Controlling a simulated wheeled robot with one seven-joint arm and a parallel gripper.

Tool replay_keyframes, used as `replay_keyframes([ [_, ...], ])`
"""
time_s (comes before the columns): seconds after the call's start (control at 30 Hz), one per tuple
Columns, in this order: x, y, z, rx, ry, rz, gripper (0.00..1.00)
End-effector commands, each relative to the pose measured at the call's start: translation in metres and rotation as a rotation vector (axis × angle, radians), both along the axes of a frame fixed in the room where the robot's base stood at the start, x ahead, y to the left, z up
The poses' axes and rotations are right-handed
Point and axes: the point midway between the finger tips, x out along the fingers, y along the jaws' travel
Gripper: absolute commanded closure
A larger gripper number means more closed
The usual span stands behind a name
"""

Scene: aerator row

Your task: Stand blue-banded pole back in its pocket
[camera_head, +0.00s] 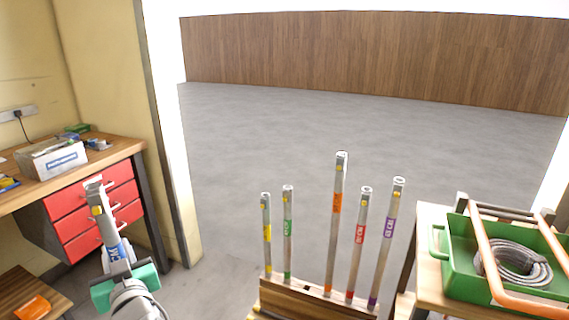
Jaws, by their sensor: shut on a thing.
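The blue-banded pole (104,222) is a grey pole with a yellow mark near its top and a blue band lower down. It is at the lower left, tilted a little. My gripper (124,280), with green jaws, is shut on it below the blue band. The pole's lower end is hidden behind my gripper. A wooden rack (318,302) at bottom centre holds several upright poles with yellow, green, orange, red and purple bands. The pole I hold is well left of the rack and apart from it. The rack's pockets cannot be made out clearly.
A workbench (128,149) with red drawers and a box stands at left. An orange item (33,307) lies on a low wooden surface below it. A green tray (455,262) with coiled hose sits on a table right of the rack. Open grey floor lies beyond.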

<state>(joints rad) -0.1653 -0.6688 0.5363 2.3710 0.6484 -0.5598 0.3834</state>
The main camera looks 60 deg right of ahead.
Motion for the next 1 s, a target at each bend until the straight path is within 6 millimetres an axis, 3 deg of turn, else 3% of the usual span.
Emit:
replay_keyframes([
  [0.27, 0.016, -0.066, 0.017, 0.001, 0.0, -0.15, 1.0],
  [0.57, 0.023, -0.158, 0.031, 0.003, 0.002, -0.338, 1.0],
  [0.77, 0.014, -0.238, 0.037, 0.005, 0.004, -0.49, 1.0],
  [1.0, -0.017, -0.344, 0.04, 0.006, 0.005, -0.68, 1.0],
])
